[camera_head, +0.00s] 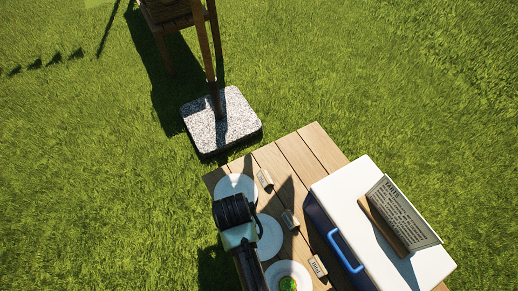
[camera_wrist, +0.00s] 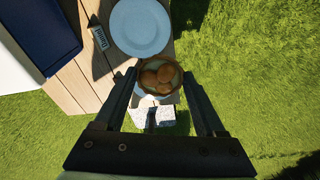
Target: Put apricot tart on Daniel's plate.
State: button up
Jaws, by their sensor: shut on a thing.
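In the wrist view my gripper (camera_wrist: 162,80) is shut on the apricot tart (camera_wrist: 158,76), a round tart with a brown crust and several orange-brown apricot pieces. I cannot tell its height above the table. An empty round plate (camera_wrist: 140,27) lies just above it in that view, with a small name card (camera_wrist: 99,38) to its left; its lettering is too small to read surely. In the head view a row of plates shows: a far plate (camera_head: 235,183), a middle plate (camera_head: 269,238) and a near plate (camera_head: 275,272) with green food. My arm hides the tart there.
Name cards (camera_head: 265,179) stand beside the plates on the wooden table (camera_head: 300,150). A blue-and-white cooler (camera_head: 345,185) with a menu board (camera_head: 405,215) on top fills the right side. A stone parasol base (camera_head: 222,118) stands on the grass beyond the table.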

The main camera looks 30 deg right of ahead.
jog(key=d+f+m+b, duration=0.1)
jog(key=d+f+b, duration=0.1)
jog(key=f+b, duration=0.4)
jog(key=d+f+m+b, duration=0.1)
jog(key=f+b, duration=0.6)
jog(key=f, duration=0.1)
jog(key=d+f+m+b, duration=0.1)
jog(key=d+f+b, duration=0.1)
jog(key=f+b, duration=0.5)
jog(key=shift+s+d+f, duration=0.3)
jog(key=shift+s+f, duration=0.05)
jog(key=shift+f, duration=0.2)
jog(key=shift+f, duration=0.15)
jog(key=o, duration=1.3)
jog(key=r+p, duration=0.1)
jog(key=r, duration=0.3)
jog(key=r+p, duration=0.2)
jog(key=r, duration=0.2)
jog(key=s+r+p, duration=0.1)
jog(key=r, duration=0.3)
jog(key=shift+s+a+r, duration=0.1)
jog(key=shift+a+r, duration=0.05)
jog(key=shift+a, duration=0.2)
